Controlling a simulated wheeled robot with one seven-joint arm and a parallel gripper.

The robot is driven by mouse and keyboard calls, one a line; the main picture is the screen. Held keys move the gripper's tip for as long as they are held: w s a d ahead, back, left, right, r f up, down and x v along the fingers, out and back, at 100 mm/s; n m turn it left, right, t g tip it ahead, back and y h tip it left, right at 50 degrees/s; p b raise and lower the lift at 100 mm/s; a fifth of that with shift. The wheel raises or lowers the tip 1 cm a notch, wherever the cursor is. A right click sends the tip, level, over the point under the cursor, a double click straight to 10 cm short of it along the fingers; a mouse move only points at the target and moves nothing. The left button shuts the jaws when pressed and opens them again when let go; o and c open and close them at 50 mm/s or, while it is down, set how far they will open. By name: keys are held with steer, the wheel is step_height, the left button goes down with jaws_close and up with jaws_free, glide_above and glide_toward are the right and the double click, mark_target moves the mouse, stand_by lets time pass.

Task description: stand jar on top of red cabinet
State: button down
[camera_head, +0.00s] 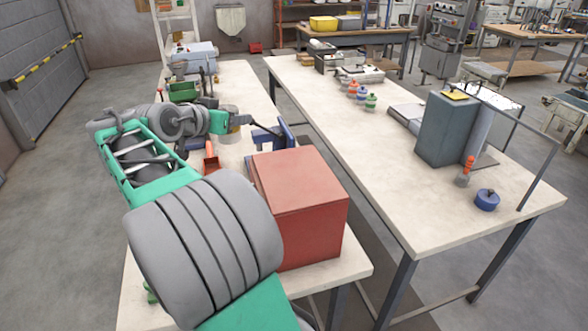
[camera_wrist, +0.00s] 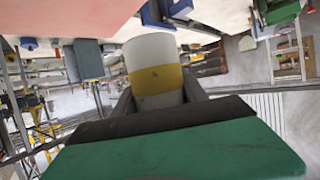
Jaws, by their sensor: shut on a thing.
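The red cabinet (camera_head: 305,205) is a closed box standing on the near end of the left table, with a bare, flat top. Part of a red surface, apparently the cabinet (camera_wrist: 75,15), shows at the upper left of the wrist view. My gripper (camera_head: 234,118) is beyond the cabinet and to its left, above the table. In the wrist view my gripper (camera_wrist: 158,92) is shut on the jar (camera_wrist: 152,65), a pale cylinder with a yellow band. The jar's lower part in that picture is hidden between the fingers. In the head view the jar is small and partly hidden.
A blue-grey object (camera_head: 268,137) stands just behind the cabinet, close to my gripper. An orange-red item (camera_head: 211,158) lies on the table left of it. A green bin (camera_head: 184,91) is farther back. The right table (camera_head: 400,180) is separated by a gap.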

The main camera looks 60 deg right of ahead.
steer(key=s+d+f+m+g+p, duration=0.1)
steer(key=s+d, duration=0.2)
steer(key=s, duration=0.2)
steer(key=s+d+p, duration=0.2)
steer(key=s+d, duration=0.1)
steer(key=s, duration=0.3)
steer(key=s+d+f, duration=0.1)
steer(key=f, duration=0.1)
steer(key=s+d+f+p, duration=0.1)
steer(key=f, duration=0.2)
steer(key=s+f+p, duration=0.1)
steer(key=s+f, duration=0.1)
steer(key=shift+d+f, duration=0.15)
steer(key=shift+d, duration=0.25)
step_height(320, 180, down, 2)
steer(key=shift+w+f+p, duration=0.15)
steer(key=shift+f+p, duration=0.1)
steer(key=shift+p, duration=0.45)
steer(key=shift+f+b, duration=0.35)
steer(key=c, duration=0.6)
jaws_free()
